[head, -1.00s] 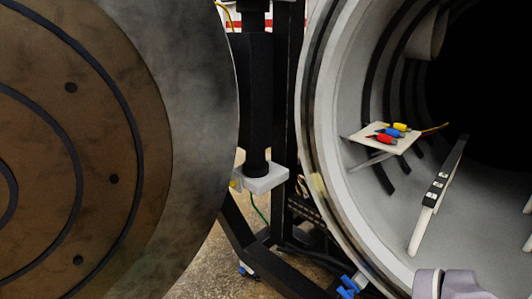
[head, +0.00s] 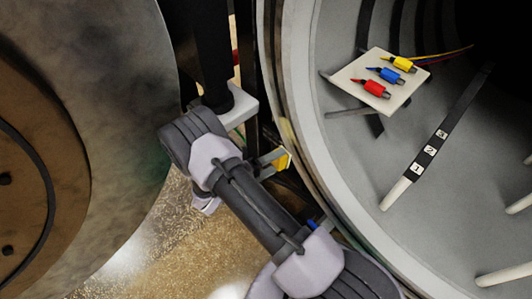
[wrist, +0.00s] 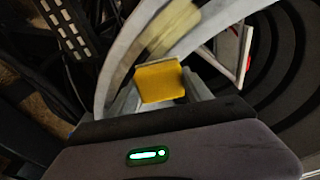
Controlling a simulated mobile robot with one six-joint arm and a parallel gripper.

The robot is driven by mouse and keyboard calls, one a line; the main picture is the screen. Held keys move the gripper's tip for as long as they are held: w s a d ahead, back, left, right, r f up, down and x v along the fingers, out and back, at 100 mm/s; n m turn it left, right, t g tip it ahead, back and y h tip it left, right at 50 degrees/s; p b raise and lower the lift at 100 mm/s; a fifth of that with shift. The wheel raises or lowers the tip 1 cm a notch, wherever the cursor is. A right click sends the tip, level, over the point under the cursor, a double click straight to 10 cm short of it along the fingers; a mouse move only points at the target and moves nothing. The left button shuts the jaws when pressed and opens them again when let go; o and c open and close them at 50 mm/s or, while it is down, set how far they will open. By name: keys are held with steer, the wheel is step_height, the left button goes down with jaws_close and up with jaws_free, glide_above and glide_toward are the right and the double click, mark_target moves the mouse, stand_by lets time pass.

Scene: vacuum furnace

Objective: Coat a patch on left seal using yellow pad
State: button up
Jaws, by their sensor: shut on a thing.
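My gripper (head: 274,163) is shut on the yellow pad (head: 284,160), just left of the furnace's round opening. In the wrist view the pad (wrist: 160,83) is a flat yellow square in front of the jaws. The left seal (head: 276,75) is the rim along the opening's left side. A pale yellowish patch (head: 288,131) shows on it, just above the pad in the head view. The patch (wrist: 172,28) is also beyond the pad in the wrist view. The pad looks close to the rim; I cannot tell whether they touch.
The big round door (head: 120,110) stands open at the left. A black post with a white bracket (head: 235,107) is behind my arm. Inside the chamber are a white plate (head: 350,75) with red, blue and yellow connectors, and a numbered black bar (head: 455,115).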

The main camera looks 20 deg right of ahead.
mark_target(272, 163)
steer(key=a+f+t, duration=0.1)
steer(key=w+a+f+n+t, duration=0.1)
steer(key=t, duration=0.1)
steer(key=shift+f+n, duration=0.15)
steer(key=shift+n, duration=0.15)
steer(key=x, duration=0.6)
steer(key=shift+w+p, duration=0.15)
steer(key=shift+p, duration=0.25)
steer(key=shift+x, duration=1.05)
steer(key=shift+w+a+r+p, duration=0.2)
steer(key=shift+w+r, duration=0.2)
steer(key=shift+r, duration=0.45)
steer(key=shift+w+a+r+p, duration=0.2)
steer(key=shift+w+r, duration=0.25)
steer(key=shift+r, duration=0.4)
steer(key=shift+f, duration=0.1)
steer(key=f+b, duration=0.1)
steer(key=s+f, duration=0.1)
steer(key=d+f+b, duration=0.1)
steer(key=shift+s+f+b, duration=0.2)
steer(key=shift+s+b, duration=0.1)
steer(key=shift+s, duration=0.1)
